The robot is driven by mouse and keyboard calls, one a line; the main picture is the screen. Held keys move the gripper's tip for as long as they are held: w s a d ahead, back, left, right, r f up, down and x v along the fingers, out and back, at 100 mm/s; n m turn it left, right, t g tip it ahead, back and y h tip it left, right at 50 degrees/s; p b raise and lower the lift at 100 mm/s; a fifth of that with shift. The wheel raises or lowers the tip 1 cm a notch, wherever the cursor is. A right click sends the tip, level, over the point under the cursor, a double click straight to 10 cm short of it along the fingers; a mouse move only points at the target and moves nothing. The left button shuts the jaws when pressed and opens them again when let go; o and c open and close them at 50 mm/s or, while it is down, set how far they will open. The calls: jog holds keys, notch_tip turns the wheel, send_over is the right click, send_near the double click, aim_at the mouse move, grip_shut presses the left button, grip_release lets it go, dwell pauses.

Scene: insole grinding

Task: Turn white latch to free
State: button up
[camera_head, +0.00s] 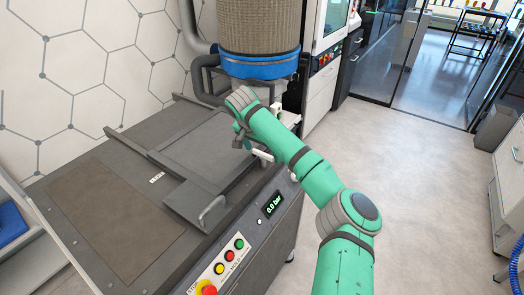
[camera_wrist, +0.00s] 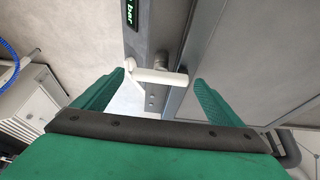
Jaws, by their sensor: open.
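The white latch (camera_wrist: 160,76) is a short bar with a rounded knob at its left end, on the dark edge of the machine in the wrist view. In the head view a small white piece (camera_head: 262,155), apparently the latch, shows at the machine's edge below my arm. My gripper (camera_wrist: 158,90) is open, with one green finger on either side of the latch. I see gaps between both fingers and the latch. In the head view my gripper is largely hidden by my arm.
The grey machine (camera_head: 85,215) has a flat lid (camera_head: 205,150) with a metal handle (camera_head: 212,212). Its front carries a display (camera_head: 273,204) reading 0.0 bar and coloured buttons (camera_head: 229,255). A blue-rimmed drum (camera_head: 258,68) stands behind.

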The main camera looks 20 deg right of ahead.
jog(key=c, duration=1.1)
jog(key=shift+o, duration=0.2)
jog(key=shift+f+n, duration=0.1)
jog(key=shift+n, duration=0.3)
jog(key=shift+s+n+t+y, duration=0.1)
jog(key=shift+n+t+y, duration=0.35)
jog(key=shift+n, duration=0.65)
jog(key=n, duration=0.2)
jog(key=n+y, duration=0.1)
jog(key=n, duration=0.1)
jog(key=n+y, duration=0.1)
jog(key=n, duration=0.1)
jog(key=shift+d+t, duration=0.25)
jog(key=shift+t, duration=0.1)
jog(key=n+y, duration=0.2)
jog(key=n, duration=0.2)
jog(key=shift+d, duration=0.15)
jog(key=shift+d+n+g+y, duration=0.1)
jog(key=shift+n+g+y, duration=0.25)
jog(key=shift+n, duration=0.85)
jog(key=shift+d+n+g+y, duration=0.15)
jog(key=shift+n+y, duration=0.25)
jog(key=shift+n, duration=0.8)
jog(key=shift+a, duration=0.1)
